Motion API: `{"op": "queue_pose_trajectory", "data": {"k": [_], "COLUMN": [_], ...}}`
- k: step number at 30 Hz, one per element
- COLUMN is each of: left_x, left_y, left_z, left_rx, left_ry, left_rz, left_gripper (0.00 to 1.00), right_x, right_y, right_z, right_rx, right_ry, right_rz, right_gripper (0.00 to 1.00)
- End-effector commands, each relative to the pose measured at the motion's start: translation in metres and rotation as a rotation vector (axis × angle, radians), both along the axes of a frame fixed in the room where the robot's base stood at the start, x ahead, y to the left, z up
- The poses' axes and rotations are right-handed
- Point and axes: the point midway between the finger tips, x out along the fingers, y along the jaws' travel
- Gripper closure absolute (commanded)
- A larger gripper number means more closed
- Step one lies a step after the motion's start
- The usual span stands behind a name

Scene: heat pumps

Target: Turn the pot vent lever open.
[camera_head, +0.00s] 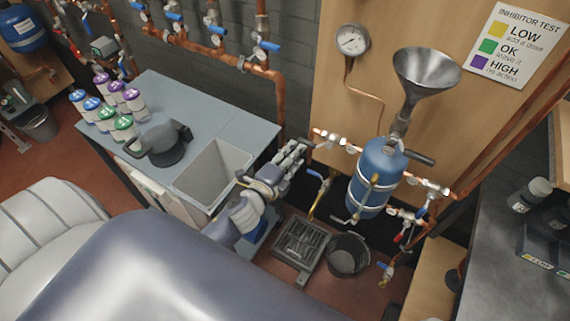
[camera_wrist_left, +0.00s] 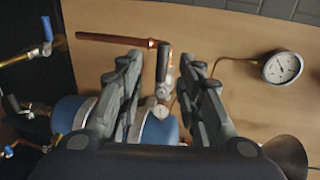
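The blue pot (camera_head: 377,178) hangs at the board under a metal funnel (camera_head: 425,75); in the left wrist view my fingers partly hide it. A dark lever (camera_head: 307,143) is on the copper pipework left of the pot. In the left wrist view, a dark lever (camera_wrist_left: 163,62) shows between and beyond my fingertips. Another black lever (camera_head: 420,157) sticks out right of the pot's top. No label shows which is the vent lever. My left gripper (camera_head: 298,152) is close to the left lever; in the left wrist view it (camera_wrist_left: 163,75) is open and empty. My right gripper is out of view.
A pressure gauge (camera_head: 352,40) is on the board above the pot. A blue-handled tap (camera_head: 315,174) sits just below my left gripper. A black bucket (camera_head: 348,256) and a grate (camera_head: 299,244) are on the floor. A bench (camera_head: 205,108) with a basin stands left.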

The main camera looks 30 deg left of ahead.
Motion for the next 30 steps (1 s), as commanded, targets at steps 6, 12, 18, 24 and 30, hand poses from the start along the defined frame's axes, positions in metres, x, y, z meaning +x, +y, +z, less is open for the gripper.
{"op": "queue_pose_trajectory", "data": {"k": [6, 12, 18, 24, 30], "left_x": [-0.036, -0.048, -0.049, -0.049, -0.049], "left_y": [0.001, 0.001, 0.002, 0.002, 0.002], "left_z": [0.006, 0.009, 0.009, 0.009, 0.005], "left_rx": [-0.001, 0.0, 0.0, -0.001, -0.007], "left_ry": [0.003, 0.001, 0.001, 0.001, 0.008], "left_rz": [0.001, 0.0, 0.0, 0.0, 0.002], "left_gripper": [0.67, 0.67, 0.67, 0.67, 0.67], "right_x": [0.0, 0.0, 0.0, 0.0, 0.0], "right_y": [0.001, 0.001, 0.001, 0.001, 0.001], "right_z": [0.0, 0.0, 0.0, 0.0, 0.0], "right_rx": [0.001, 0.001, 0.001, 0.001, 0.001], "right_ry": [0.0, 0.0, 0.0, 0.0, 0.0], "right_rz": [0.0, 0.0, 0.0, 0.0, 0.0], "right_gripper": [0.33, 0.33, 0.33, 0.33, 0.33]}}
